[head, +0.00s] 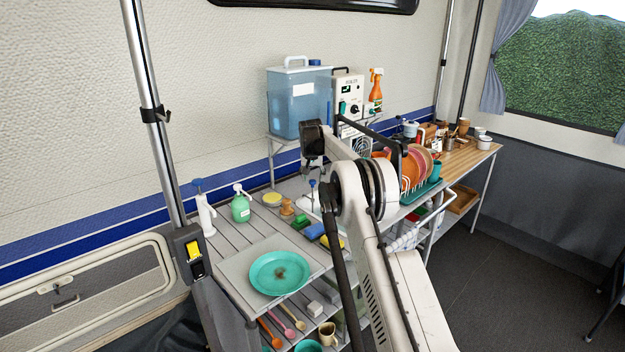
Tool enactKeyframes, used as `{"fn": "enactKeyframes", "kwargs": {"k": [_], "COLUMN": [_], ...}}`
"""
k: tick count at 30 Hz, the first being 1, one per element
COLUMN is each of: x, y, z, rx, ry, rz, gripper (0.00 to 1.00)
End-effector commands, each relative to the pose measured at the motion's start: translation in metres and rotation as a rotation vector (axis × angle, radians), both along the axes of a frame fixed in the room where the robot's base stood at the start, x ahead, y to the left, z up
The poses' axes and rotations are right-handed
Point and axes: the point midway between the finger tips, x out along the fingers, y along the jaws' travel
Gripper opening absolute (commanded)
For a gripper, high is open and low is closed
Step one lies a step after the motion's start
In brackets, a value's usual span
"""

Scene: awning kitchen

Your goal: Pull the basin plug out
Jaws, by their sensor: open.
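My gripper (313,168) is at the end of my raised arm, pointing down in front of the blue water tank. It looks small and dark from here; its jaws are open and I see nothing between them. It hangs above the middle of the counter. A pale white shape below it, possibly part of the basin (309,206), shows beside my arm. My arm hides most of that area. I cannot make out the basin plug.
A teal plate (278,273) with a dark stain lies on the near counter. The water tank (299,105) is behind; a dish rack (424,190) with plates is right.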

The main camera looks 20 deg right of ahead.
Motion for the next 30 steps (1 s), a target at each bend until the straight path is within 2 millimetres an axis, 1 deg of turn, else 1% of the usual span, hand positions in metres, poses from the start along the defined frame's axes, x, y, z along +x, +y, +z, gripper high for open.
{"fn": "enactKeyframes", "kwargs": {"k": [12, 18, 22, 30], "x": [-0.024, -0.033, -0.036, -0.036], "y": [0.013, 0.018, 0.020, 0.020], "z": [0.067, 0.091, 0.099, 0.101], "rx": [0.000, 0.000, 0.000, 0.000], "ry": [0.000, 0.000, 0.000, 0.000], "rz": [0.000, 0.001, 0.000, 0.000], "gripper": [0.42, 0.42, 0.42, 0.42]}}
